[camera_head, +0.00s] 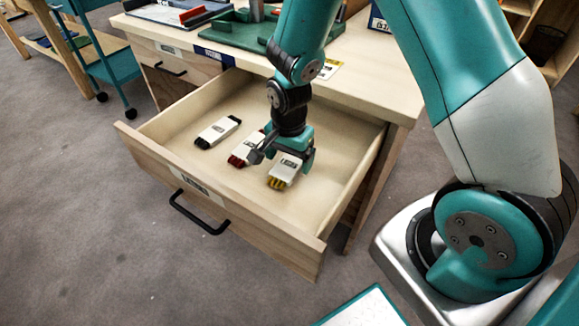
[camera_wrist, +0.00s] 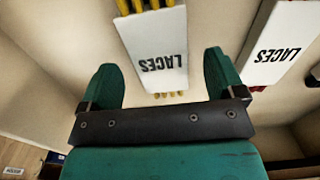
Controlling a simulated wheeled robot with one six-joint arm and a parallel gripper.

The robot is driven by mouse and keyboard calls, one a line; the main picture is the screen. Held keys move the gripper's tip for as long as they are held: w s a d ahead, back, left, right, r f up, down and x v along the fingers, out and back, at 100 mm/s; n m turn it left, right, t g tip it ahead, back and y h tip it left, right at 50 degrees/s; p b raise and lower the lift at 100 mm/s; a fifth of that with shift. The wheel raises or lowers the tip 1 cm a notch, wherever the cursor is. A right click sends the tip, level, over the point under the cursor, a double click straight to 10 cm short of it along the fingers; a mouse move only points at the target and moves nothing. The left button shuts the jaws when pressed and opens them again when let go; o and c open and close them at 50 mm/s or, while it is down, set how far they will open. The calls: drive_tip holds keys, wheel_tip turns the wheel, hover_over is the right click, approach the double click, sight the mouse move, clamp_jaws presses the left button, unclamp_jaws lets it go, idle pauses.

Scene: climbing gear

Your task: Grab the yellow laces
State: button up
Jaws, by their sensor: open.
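The yellow laces (camera_head: 285,171) lie in the open drawer, at the right end of a row of packs. They have a white sleeve marked LACES with yellow ends. In the wrist view the yellow laces (camera_wrist: 157,50) show ahead of the jaws, with the lower end between the fingertips. My gripper (camera_head: 282,154) is over the drawer, just above the yellow laces. In the wrist view my gripper (camera_wrist: 160,75) has its two green fingers apart, one on each side of the sleeve. I cannot tell whether they touch it.
The red laces (camera_head: 246,149) lie close to the left of my gripper; the black laces (camera_head: 217,132) lie farther left. The drawer (camera_head: 280,232) has raised walls around them. The worktop (camera_head: 375,84) overhangs behind. The drawer floor in front is clear.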

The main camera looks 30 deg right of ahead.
drive_tip(key=shift+f, duration=0.7)
drive_tip(key=c, duration=1)
drive_tip(key=shift+r, duration=0.1)
